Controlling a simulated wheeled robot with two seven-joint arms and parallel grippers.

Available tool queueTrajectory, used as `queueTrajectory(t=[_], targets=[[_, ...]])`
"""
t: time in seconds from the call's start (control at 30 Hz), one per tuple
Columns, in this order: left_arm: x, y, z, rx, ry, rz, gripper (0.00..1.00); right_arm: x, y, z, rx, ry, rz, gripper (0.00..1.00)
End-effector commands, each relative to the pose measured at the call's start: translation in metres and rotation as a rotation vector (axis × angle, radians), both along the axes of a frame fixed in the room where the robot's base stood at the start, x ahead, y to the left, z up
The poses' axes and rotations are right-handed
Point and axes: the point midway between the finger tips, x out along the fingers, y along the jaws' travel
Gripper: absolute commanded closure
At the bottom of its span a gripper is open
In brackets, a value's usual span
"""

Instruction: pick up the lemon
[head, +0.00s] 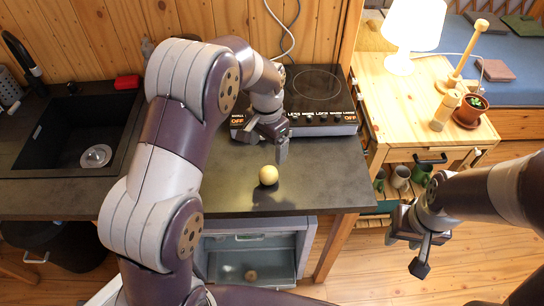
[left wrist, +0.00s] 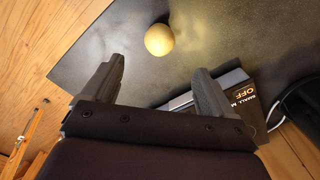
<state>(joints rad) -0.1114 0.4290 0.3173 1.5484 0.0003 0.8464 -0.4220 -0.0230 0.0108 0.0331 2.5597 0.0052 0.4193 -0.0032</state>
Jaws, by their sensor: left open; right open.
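The lemon (head: 268,175), a small round pale-yellow fruit, rests on the dark countertop (head: 230,198) near its front edge. My left gripper (head: 264,146) is open and empty, just behind the lemon and in front of the cooktop. In the left wrist view the lemon (left wrist: 159,39) lies beyond the open fingertips (left wrist: 160,70), roughly centred between them and not touching either. My right gripper (head: 405,254) is open and empty, out over the floor to the right of the counter.
A cooktop (head: 316,90) sits behind the lemon. A sink (head: 75,130) and red item (head: 127,82) are left. An open appliance (head: 252,240) below holds a small round brownish object (head: 251,275). A wooden side table (head: 405,105) bears a lamp (head: 412,28) and potted plant (head: 470,110).

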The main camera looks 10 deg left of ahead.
Motion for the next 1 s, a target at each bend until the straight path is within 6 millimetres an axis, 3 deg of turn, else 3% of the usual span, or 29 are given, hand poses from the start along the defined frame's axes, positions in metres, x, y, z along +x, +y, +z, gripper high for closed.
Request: queueTrajectory(t=[0.3, 0.47, 0.63, 0.77, 0.93, 0.97, 1.0], targets=[[0.004, -0.002, -0.062, 0.001, 0.005, -0.017, 0.14, 0.0, 0.0, 0.016, 0.0, 0.001, 0.0, 0.57], [0.004, -0.001, -0.079, 0.001, 0.005, -0.016, 0.14, 0.0, 0.0, 0.025, 0.0, 0.001, 0.0, 0.57], [0.005, -0.001, -0.112, 0.0, 0.004, -0.016, 0.14, 0.0, 0.0, 0.038, 0.0, 0.0, 0.0, 0.57], [0.005, -0.001, -0.124, 0.0, 0.002, -0.015, 0.14, 0.0, 0.0, 0.039, 0.0, 0.001, 0.0, 0.57], [0.005, -0.001, -0.125, 0.0, 0.001, -0.015, 0.14, 0.0, 0.0, 0.038, 0.0, 0.001, 0.0, 0.57], [0.005, -0.001, -0.125, 0.0, 0.001, -0.015, 0.2, 0.0, 0.0, 0.038, 0.0, 0.001, 0.0, 0.57], [0.005, -0.001, -0.124, 0.0, 0.001, -0.015, 0.33, 0.0, 0.0, 0.038, 0.0, 0.001, 0.0, 0.57]])
